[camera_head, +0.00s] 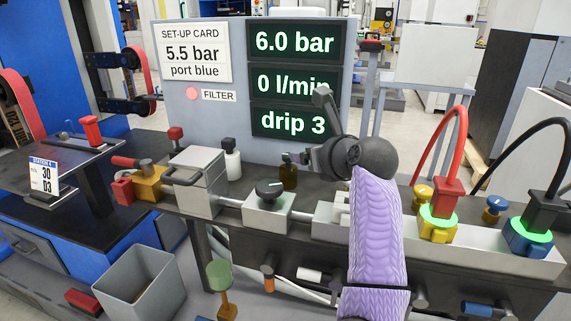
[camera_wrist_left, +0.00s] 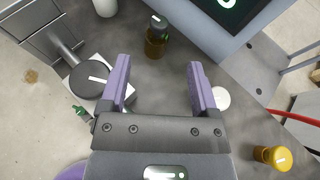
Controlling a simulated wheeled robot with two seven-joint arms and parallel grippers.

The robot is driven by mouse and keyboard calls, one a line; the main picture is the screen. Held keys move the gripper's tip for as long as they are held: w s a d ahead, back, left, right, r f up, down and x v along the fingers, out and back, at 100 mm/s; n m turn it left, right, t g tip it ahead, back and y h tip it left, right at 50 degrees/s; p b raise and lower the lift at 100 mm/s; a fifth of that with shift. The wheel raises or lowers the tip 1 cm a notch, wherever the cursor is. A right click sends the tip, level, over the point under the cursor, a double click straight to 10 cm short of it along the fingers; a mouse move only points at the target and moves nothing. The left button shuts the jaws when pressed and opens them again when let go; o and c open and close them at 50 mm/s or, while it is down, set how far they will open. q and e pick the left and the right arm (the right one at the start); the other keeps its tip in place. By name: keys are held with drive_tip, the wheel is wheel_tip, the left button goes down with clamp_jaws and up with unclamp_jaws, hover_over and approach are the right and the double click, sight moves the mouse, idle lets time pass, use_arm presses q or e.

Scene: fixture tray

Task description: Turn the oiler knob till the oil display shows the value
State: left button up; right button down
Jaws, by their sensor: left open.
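The oiler, a small brown bottle (camera_head: 288,177), stands against the grey panel. In the left wrist view the oiler (camera_wrist_left: 155,48) has a dark knob (camera_wrist_left: 158,22) with a white mark on top. My left gripper (camera_wrist_left: 158,66) is open, its two purple fingers apart and empty, with the oiler just beyond the fingertips and between their lines. In the head view my lilac-sleeved left arm (camera_head: 376,230) reaches up, and its dark gripper end partly hides the oiler's top. The oil display (camera_head: 293,122) reads "drip 3". My right gripper is out of view.
The set-up card (camera_head: 193,52) reads 5.5 bar, port blue. A dark round knob (camera_head: 269,189) on a metal block stands left of the oiler, and a white bottle (camera_head: 232,160) behind it. Red (camera_head: 438,205) and black (camera_head: 540,215) hoses rise at the right.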

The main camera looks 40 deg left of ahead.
sight(288, 161)
use_arm(q)
drive_tip(key=b+x, duration=0.1)
drive_tip(key=x, duration=0.2)
drive_tip(key=f+b+x, duration=0.1)
drive_tip(key=b+x, duration=0.1)
drive_tip(key=x, duration=0.2)
drive_tip(key=b+x, duration=0.2)
drive_tip(key=x, duration=0.1)
drive_tip(key=shift+w+f, duration=0.1)
drive_tip(key=shift+f, duration=0.35)
drive_tip(key=shift+w+a, duration=0.15)
drive_tip(key=shift+a, duration=0.25)
drive_tip(key=shift+r, duration=0.1)
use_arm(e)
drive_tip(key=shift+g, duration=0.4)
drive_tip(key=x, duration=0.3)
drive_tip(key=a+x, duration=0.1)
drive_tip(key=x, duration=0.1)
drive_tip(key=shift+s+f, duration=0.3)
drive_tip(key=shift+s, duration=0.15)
